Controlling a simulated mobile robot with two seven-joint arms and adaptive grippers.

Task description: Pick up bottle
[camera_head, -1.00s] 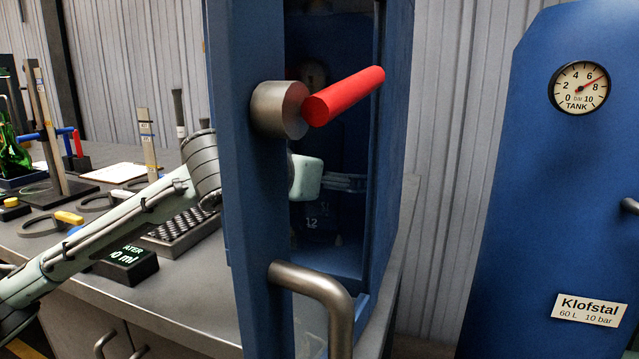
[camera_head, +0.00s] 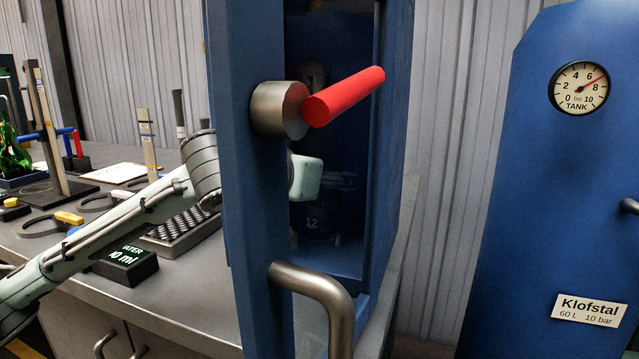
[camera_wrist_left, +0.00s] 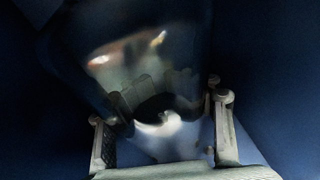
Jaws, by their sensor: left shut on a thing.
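A clear glass bottle (camera_wrist_left: 150,65) fills the middle of the left wrist view, dim, with bright reflections on it. My left gripper (camera_wrist_left: 158,108) has one finger on each side of it and is shut on it. In the head view my left arm passes behind the door frame of a blue cabinet (camera_head: 243,200). My right gripper is not in view.
A red lever (camera_head: 345,96) and a metal handle (camera_head: 318,288) stick out at the cabinet's front. On the grey bench (camera_head: 195,290) stand a black display box (camera_head: 125,266), a perforated tray (camera_head: 185,230) and green bottles (camera_head: 14,155). A blue tank (camera_head: 560,200) stands right.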

